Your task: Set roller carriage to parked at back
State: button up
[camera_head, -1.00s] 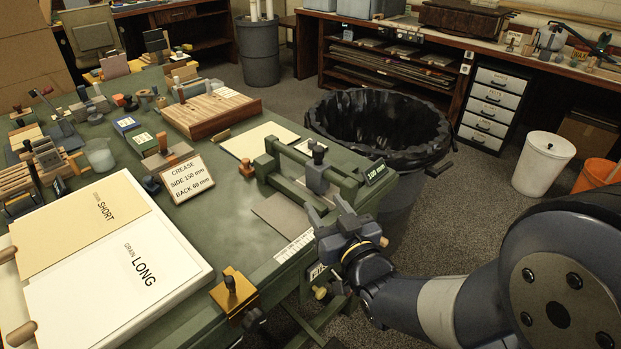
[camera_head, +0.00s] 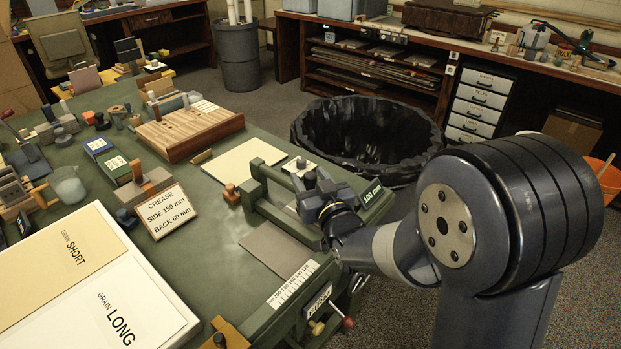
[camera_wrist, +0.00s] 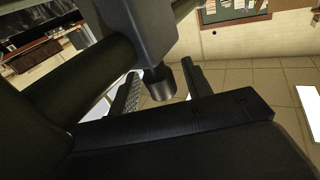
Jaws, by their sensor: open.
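What looks like the roller carriage, a dark block with a knob (camera_head: 301,163), is on this frame, mostly hidden behind my gripper (camera_head: 311,183). In the wrist view, a dark grey block (camera_wrist: 143,35) with a short round peg (camera_wrist: 158,88) fills the upper middle. My gripper (camera_wrist: 160,75) is open there, one finger on each side of the peg. I cannot tell whether either finger touches it.
A sign (camera_head: 169,211) reads crease side 150 mm, back 60 mm. A grey sheet (camera_head: 276,247) lies in front of the frame. A large black-lined bin (camera_head: 365,140) stands behind it. Small tools and blocks crowd the table's left. My arm fills the right side.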

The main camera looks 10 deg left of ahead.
grip_shut()
dwell(0.5)
